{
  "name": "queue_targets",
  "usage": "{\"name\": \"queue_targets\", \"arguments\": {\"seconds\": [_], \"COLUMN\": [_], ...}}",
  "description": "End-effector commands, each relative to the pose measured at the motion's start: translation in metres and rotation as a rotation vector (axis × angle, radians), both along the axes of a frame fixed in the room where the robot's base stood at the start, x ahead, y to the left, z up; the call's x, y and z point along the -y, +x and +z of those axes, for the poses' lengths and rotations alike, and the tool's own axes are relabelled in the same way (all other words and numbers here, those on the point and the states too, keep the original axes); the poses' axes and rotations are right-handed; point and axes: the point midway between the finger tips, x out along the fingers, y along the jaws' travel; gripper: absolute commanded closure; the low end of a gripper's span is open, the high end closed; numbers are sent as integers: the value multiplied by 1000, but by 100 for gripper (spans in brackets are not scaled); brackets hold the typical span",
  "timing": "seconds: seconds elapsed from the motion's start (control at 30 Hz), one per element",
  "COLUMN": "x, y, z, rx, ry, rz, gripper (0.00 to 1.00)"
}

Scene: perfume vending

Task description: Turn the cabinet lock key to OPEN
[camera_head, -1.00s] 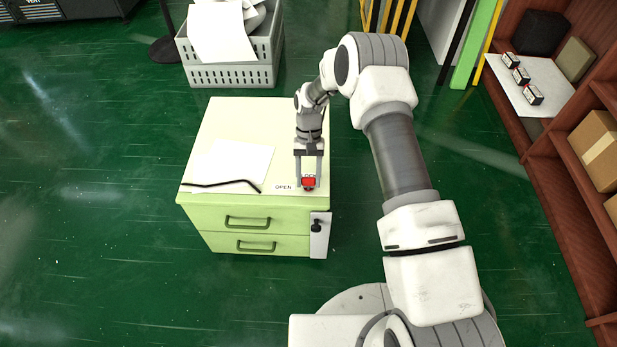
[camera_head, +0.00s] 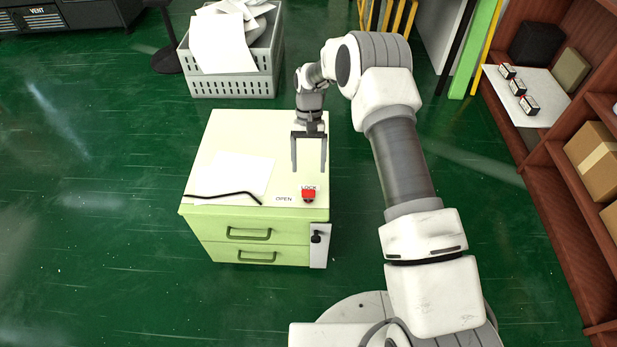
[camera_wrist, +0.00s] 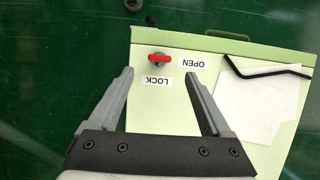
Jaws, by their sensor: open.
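The lock key (camera_head: 308,195) is a small red handle on a round grey base, near the front right corner of the pale green cabinet's top (camera_head: 262,125). In the wrist view the red handle (camera_wrist: 160,58) lies sideways, in line with the OPEN label (camera_wrist: 194,63) on its right. The LOCK label (camera_wrist: 155,81) is below it there. My gripper (camera_head: 309,171) is open and empty. It is behind the key in the head view and apart from it. Its two fingers (camera_wrist: 161,73) show in the wrist view, with the key beyond the tips.
A white paper (camera_head: 235,174) and a black bent rod (camera_head: 225,195) lie left on the cabinet top. The front has two drawers and a white plate with a black knob (camera_head: 316,238). A grey crate of papers (camera_head: 232,83) stands behind; a brown shelf (camera_head: 545,165) is right.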

Motion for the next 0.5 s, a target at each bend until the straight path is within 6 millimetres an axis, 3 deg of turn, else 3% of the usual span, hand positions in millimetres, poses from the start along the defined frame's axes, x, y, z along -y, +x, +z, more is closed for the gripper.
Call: {"name": "queue_targets", "arguments": {"seconds": [0.03, 0.2, 0.5], "x": [0, 1, 1], "y": [6, 20, 31], "z": [15, 49, 76], "rx": [3, 3, 0], "ry": [0, -1, -1], "rz": [0, 0, 0], "gripper": [18, 18, 18]}}
